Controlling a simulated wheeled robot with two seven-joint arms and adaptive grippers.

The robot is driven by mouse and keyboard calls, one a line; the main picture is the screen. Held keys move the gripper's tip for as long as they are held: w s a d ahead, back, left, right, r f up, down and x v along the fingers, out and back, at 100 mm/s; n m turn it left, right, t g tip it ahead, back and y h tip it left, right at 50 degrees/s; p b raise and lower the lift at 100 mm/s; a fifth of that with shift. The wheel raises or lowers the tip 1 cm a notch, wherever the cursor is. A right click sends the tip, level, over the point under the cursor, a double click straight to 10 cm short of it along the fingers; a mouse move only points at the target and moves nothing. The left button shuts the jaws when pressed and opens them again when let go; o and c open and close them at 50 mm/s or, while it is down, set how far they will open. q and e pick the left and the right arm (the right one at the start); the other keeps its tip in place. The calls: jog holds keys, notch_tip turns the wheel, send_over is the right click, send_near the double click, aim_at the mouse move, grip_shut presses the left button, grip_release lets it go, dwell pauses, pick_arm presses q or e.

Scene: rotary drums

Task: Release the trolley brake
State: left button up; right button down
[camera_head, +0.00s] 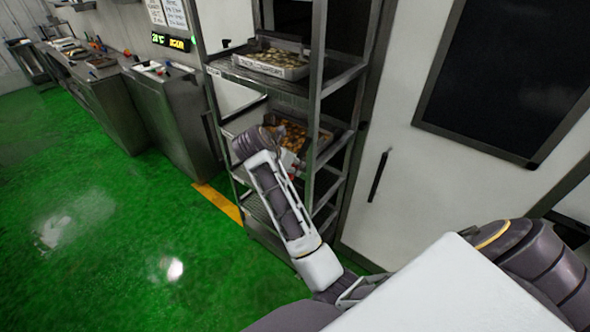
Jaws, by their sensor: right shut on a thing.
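The trolley looks to be the tall grey metal rack (318,60), standing upright with several shelves in the middle of the view. Its brake cannot be made out; the rack's base is partly hidden by my arm. One of my arms crosses in front of the rack, with its bent joint over the shelves. My left gripper is not in view.
Trays of food, an upper one (270,66) and a lower one (290,137), sit on the rack. A white door (390,165) with a dark handle is to its right. Steel counters (180,115) line the left. Open green floor (110,220) lies at left, with a yellow line (217,203) beside the rack.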

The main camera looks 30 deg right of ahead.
jog(key=shift+r, duration=0.2)
dwell(0.4)
jog(key=c, duration=1.2)
grip_release()
jog(key=shift+o, duration=0.2)
notch_tip(320, 180, up, 10)
dwell(0.3)
